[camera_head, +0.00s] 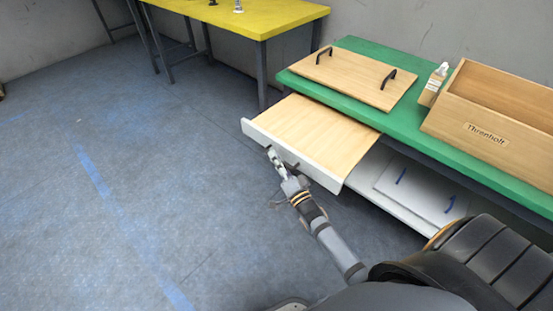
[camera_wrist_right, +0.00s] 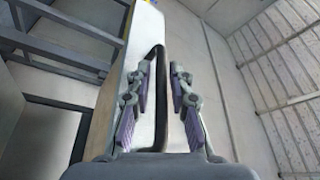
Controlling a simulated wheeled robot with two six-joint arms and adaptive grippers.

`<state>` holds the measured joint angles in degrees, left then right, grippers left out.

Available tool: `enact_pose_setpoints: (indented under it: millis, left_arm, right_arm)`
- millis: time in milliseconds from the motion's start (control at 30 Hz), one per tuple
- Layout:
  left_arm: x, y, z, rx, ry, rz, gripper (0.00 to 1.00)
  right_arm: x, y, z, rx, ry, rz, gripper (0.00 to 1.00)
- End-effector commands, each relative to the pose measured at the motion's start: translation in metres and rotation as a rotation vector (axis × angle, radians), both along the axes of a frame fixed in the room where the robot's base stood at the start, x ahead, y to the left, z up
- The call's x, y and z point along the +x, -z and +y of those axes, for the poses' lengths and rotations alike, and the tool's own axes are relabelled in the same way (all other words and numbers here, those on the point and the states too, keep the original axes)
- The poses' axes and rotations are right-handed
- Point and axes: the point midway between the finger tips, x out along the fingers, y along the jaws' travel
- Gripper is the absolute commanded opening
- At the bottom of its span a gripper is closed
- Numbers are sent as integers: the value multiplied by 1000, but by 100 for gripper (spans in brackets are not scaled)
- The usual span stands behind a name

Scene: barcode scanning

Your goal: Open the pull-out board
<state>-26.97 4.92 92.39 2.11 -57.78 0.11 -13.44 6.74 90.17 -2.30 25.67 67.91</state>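The pull-out board (camera_head: 315,133) is a light wood panel with a white front. It stands well out from under the green table (camera_head: 408,125) toward the open floor. A black handle (camera_head: 292,167) is on its white front, partly hidden by my right gripper (camera_head: 272,153). In the right wrist view, the right gripper's fingers (camera_wrist_right: 160,80) stand apart on both sides of the dark handle (camera_wrist_right: 160,55). The white front (camera_wrist_right: 142,35) rises behind them. Firm contact between fingers and handle cannot be told. My left gripper is not in view.
A wooden lid (camera_head: 345,78) with two black handles, a small bottle (camera_head: 439,78) and a wooden box (camera_head: 490,130) stand on the green table. A white panel (camera_head: 415,190) with blue handles lies on the lower shelf. A yellow table (camera_head: 250,15) stands behind. The floor at left is clear.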

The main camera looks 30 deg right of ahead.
Motion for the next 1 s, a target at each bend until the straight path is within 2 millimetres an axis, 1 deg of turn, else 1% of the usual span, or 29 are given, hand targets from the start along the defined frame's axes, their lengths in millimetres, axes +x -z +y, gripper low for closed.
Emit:
enact_pose_setpoints:
  millis: [67,167,300,400,500,600,667,1000]
  left_arm:
    - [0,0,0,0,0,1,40]
    - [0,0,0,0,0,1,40]
    - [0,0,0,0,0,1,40]
    - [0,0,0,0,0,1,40]
    - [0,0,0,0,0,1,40]
    - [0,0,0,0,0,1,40]
    - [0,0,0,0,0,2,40]
    - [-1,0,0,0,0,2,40]
  right_arm:
    - [-11,4,-1,-1,-1,4,21]
    - [-33,9,-2,0,0,5,21]
    - [-68,16,-5,-1,0,7,21]
    - [-88,20,-6,0,0,5,21]
    - [-103,23,-7,0,0,5,21]
    - [-112,25,-8,1,0,3,21]
    - [-114,25,-8,1,0,2,21]
    - [-114,25,-8,0,1,1,21]
